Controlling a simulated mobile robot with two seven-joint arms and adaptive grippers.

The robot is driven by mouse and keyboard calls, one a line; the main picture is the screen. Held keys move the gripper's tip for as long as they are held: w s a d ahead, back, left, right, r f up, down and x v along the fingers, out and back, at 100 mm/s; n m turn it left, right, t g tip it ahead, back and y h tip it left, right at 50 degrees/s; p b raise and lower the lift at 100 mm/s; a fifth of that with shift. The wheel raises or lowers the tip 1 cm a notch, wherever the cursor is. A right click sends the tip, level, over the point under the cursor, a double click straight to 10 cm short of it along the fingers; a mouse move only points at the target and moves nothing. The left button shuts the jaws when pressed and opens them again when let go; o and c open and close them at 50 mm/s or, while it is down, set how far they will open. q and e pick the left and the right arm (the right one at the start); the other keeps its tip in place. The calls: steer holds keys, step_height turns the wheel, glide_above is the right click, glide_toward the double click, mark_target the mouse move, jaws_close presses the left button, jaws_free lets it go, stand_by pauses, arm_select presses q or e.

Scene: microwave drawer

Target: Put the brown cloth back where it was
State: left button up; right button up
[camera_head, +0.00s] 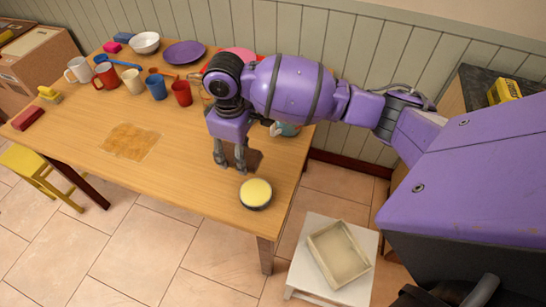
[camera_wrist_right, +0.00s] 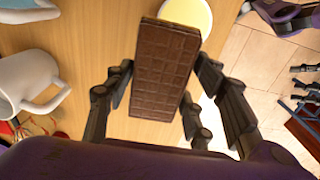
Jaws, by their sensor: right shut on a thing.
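My right gripper (camera_head: 231,160) points down over the right part of the wooden table. In the right wrist view its fingers (camera_wrist_right: 165,105) are shut on a dark brown slab (camera_wrist_right: 160,72) with a grid of squares, like a chocolate bar. It does not look like cloth. In the head view a little brown shows beside the fingers. A flat, light brown patch (camera_head: 130,141) lies on the table left of the gripper. I cannot tell whether it is a cloth or a mark. My left gripper is not clearly seen.
A round yellow-topped tin (camera_head: 256,193) stands near the table's front right edge. Several mugs and cups, a white bowl (camera_head: 145,42) and a purple plate (camera_head: 184,52) stand at the back. A beige tray (camera_head: 316,243) rests on a white stool. The table's front middle is clear.

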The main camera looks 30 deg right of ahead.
steer(key=w+d+f, duration=0.2)
steer(key=d+f, duration=0.1)
steer(key=d, duration=0.4)
glide_above(271, 162)
steer(key=a, duration=0.1)
steer(key=f, duration=0.4)
steer(key=shift+s+a+f+b, duration=0.15)
steer(key=shift+s+b, duration=0.1)
steer(key=shift+b, duration=0.05)
steer(key=shift+w+d+f, duration=0.1)
steer(key=shift+d+f, duration=0.45)
steer(key=shift+f, duration=0.1)
step_height(271, 162, down, 3)
steer(key=shift+d+f, duration=0.15)
steer(key=shift+w, duration=0.1)
steer(key=shift+f, duration=0.1)
steer(key=o, duration=1)
